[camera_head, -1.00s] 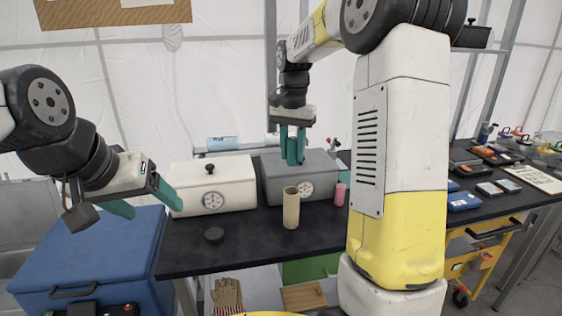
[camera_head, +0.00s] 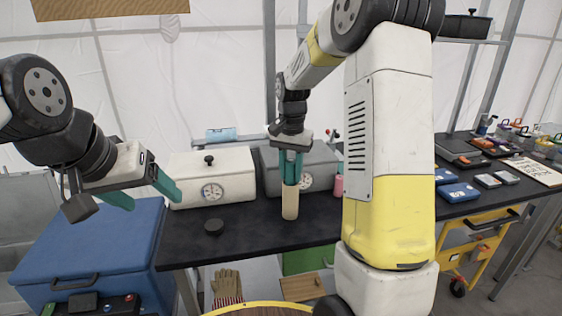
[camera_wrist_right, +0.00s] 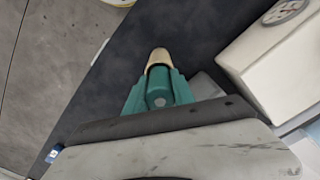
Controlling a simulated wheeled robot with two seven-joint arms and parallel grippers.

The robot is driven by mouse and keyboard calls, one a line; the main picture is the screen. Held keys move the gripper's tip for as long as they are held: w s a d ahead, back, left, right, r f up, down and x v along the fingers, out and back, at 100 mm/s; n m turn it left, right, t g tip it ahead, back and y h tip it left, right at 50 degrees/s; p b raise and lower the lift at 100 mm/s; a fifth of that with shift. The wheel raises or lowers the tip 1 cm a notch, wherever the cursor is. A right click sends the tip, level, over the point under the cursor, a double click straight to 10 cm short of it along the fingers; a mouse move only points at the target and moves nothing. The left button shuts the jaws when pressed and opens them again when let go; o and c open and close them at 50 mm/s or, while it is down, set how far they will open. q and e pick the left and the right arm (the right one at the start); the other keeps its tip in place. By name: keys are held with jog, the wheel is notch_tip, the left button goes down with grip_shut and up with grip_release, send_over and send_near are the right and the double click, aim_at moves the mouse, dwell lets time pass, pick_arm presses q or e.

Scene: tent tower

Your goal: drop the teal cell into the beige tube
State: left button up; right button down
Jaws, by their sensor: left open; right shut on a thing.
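The beige tube (camera_head: 290,204) stands upright on the dark table in front of the grey box. My right gripper (camera_head: 290,182) points down directly over it, its teal fingertips at the tube's mouth. In the right wrist view the right gripper (camera_wrist_right: 158,82) is shut on the teal cell (camera_wrist_right: 159,95), which shows between the fingers. The beige tube (camera_wrist_right: 159,57) shows just beyond the fingertips there. Whether the cell's lower end is inside the tube is hidden. My left gripper (camera_head: 141,194) is open and empty, left of the white box.
A white box (camera_head: 212,178) and a grey box (camera_head: 322,167) with dials stand behind the tube. A pink cylinder (camera_head: 338,186) is right of it. A blue cooler (camera_head: 90,245) stands left of the table.

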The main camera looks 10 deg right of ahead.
aim_at(291, 161)
jog(key=shift+f, duration=0.2)
jog(key=c, duration=1)
grip_release()
jog(key=shift+r, duration=0.1)
notch_tip(291, 161, up, 7)
jog(key=shift+f, duration=0.1)
